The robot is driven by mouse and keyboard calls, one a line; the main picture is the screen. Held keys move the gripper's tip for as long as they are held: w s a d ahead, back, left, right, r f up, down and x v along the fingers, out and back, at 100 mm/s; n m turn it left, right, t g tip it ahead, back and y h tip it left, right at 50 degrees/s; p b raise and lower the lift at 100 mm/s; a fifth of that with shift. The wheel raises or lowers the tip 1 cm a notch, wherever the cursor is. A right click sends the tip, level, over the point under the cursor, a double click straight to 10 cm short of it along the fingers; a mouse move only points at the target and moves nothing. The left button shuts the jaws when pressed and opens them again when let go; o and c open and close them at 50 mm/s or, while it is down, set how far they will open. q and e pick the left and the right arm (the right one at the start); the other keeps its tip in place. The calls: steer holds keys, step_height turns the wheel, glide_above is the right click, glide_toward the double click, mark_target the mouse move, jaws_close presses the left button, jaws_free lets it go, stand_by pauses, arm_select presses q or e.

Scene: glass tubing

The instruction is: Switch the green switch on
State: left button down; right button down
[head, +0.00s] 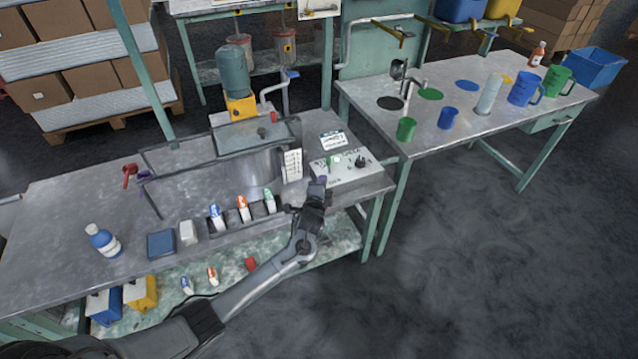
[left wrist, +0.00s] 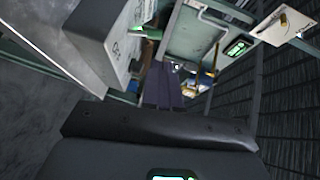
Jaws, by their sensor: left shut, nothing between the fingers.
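A pale grey control box (head: 345,172) sits on the front right corner of the near metal workbench. Its top carries a small green part (head: 335,159), which may be the green switch, and a black knob (head: 361,161). The switch's position is too small to tell. In the left wrist view, the shut fingers (left wrist: 161,88) lie beside the box (left wrist: 112,40). My right gripper is not in view.
A rack (head: 243,216) with several small bottles stands left of my gripper. A white label card (head: 292,165) stands behind it, near a metal tank (head: 245,165). A second table (head: 465,100) with cups and jugs stands to the right.

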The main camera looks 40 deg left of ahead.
arm_select(q)
steer(key=shift+r+p+v, duration=0.2)
steer(key=shift+p+v, duration=0.35)
steer(key=shift+v, duration=1.5)
steer(key=shift+f, duration=0.1)
steer(key=s+d+f+g+h+p, duration=0.1)
steer(key=s+d+f, duration=0.2)
steer(key=s+f, duration=0.35)
steer(key=s+d+f+g+h+p, duration=0.1)
steer(key=s+d+f, duration=0.2)
steer(key=s+f, duration=0.35)
steer(key=s+d+r+n+g+h, duration=0.25)
steer(key=s+d+g+h, duration=0.2)
steer(key=s+d, duration=0.75)
steer(key=s+d+r+n+g+h, duration=0.2)
steer(key=s+r+n+g, duration=0.3)
steer(key=s+r, duration=0.65)
step_height(320, 180, up, 37)
steer(key=n+t+p, duration=0.1)
steer(key=p, duration=3.7)
steer(key=shift+s+d+r+p, duration=0.15)
steer(key=shift+s+d+p, duration=0.1)
steer(key=shift+d+p, duration=0.1)
